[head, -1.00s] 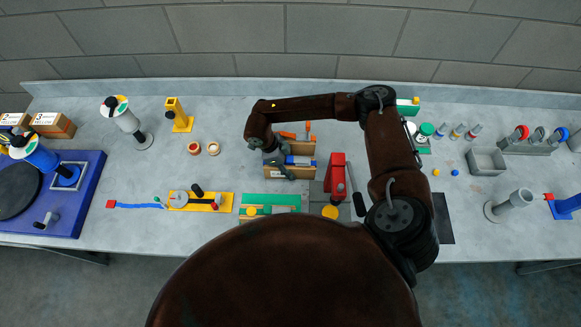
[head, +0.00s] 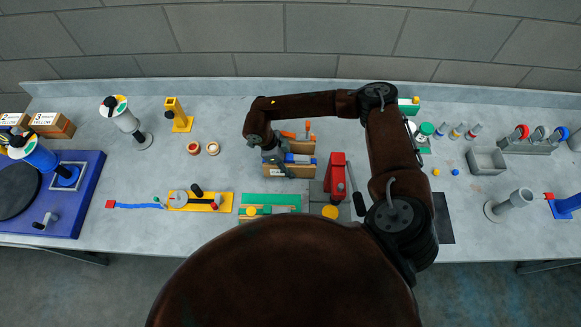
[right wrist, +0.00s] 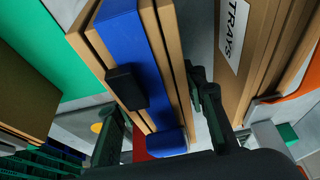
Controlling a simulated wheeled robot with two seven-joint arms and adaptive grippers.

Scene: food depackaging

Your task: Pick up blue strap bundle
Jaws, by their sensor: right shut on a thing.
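The blue strap bundle is a stack of brown cardboard pieces with a wide blue strap (right wrist: 145,50) around it and a black buckle on the strap. It fills the middle of the right wrist view, between the two dark fingers of my right gripper (right wrist: 165,118). My right gripper is shut on it. In the head view, my right gripper (head: 272,158) is at the left part of the brown holder, and the blue strap (head: 299,158) shows just right of it. The arm and gripper hide part of the bundle. My left gripper is not in view.
The brown holder (head: 300,172) also has orange-banded things at its back. A red lever press (head: 336,174) stands close to its right. A green-topped fixture (head: 270,200) lies in front. A yellow crank tool (head: 205,202) with a blue strip is to the left. Bare table lies between.

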